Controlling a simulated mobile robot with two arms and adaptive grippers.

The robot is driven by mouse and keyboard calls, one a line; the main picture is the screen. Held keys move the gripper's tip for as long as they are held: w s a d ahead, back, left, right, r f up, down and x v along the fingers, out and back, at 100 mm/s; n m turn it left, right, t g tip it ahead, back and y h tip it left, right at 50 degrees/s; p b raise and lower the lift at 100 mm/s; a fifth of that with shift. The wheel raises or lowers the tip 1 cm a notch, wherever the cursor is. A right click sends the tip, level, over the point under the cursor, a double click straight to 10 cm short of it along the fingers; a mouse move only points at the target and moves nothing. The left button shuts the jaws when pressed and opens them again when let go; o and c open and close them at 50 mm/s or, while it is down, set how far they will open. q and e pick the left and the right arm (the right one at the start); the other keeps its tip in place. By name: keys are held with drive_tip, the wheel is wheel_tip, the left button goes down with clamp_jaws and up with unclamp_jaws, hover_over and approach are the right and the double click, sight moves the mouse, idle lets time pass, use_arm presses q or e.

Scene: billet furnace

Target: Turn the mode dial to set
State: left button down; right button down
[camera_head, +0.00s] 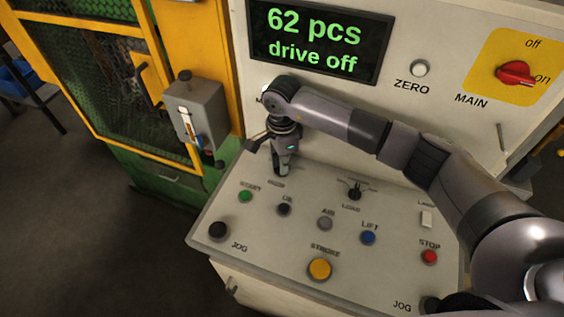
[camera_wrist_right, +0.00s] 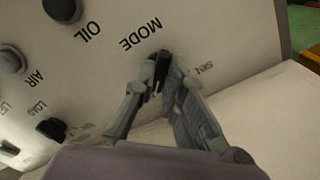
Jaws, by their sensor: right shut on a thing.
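The mode dial (camera_wrist_right: 161,68) is a small black knob on the pale control panel, beside the upside-down MODE label in the right wrist view. A small label, seemingly SET, is on the other side of my fingers. My right gripper (camera_wrist_right: 157,82) is shut on the dial, one finger on each side. In the head view my right gripper (camera_head: 281,168) points down at the panel's back left, above the START button, and hides most of the dial. I cannot tell exactly which mark the dial points to. My left gripper is not in view.
The panel (camera_head: 330,215) carries a green START button (camera_head: 245,196), black OIL button (camera_head: 284,209), LOAD switch (camera_head: 355,189) and yellow STROKE button (camera_head: 319,268). The display (camera_head: 315,40) reads "62 pcs drive off". A grey box (camera_head: 196,112) stands left of the panel.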

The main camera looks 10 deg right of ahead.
idle(0.3)
drive_tip(key=shift+f+b, duration=0.1)
drive_tip(key=shift+b, duration=0.5)
drive_tip(key=n+b, duration=1.1)
drive_tip(key=b, duration=0.4)
drive_tip(key=shift+f, duration=0.1)
drive_tip(key=n+b, duration=0.3)
drive_tip(key=shift+n, duration=0.3)
drive_tip(key=shift+r+n+b, duration=0.2)
drive_tip(key=shift+n+b, duration=0.55)
drive_tip(key=shift+n, duration=0.85)
drive_tip(key=c, duration=1.7)
unclamp_jaws()
drive_tip(key=shift+o, duration=0.2)
